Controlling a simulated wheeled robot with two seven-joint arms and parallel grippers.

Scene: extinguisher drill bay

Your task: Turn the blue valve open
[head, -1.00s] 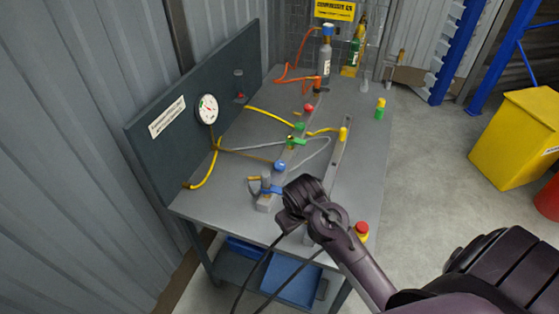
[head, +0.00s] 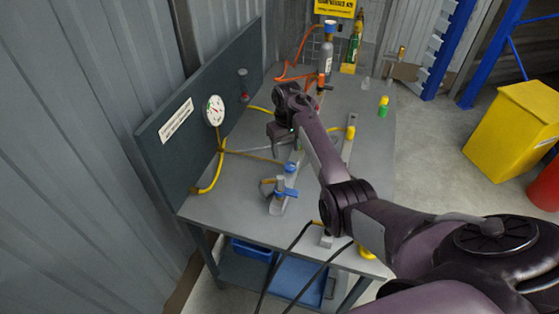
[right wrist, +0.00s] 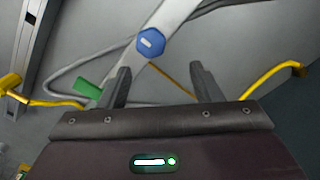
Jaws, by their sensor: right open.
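The blue valve (head: 287,193) is a small fitting with a blue handle on a grey block near the front of the bench, with a blue round knob (head: 289,168) just behind it. My right gripper (head: 280,132) is beyond the valve, over the middle of the bench, and not touching it. In the right wrist view my right gripper (right wrist: 160,78) is open with nothing between its fingers. Ahead of the fingertips is a blue hexagonal knob (right wrist: 149,43) with a white mark on a pale bar. The left gripper is not in view.
A green handle (right wrist: 88,88) lies beside the left finger. Yellow hoses (head: 211,178) run from the back panel with its gauge (head: 214,110). A grey cylinder (head: 327,58) stands at the far end.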

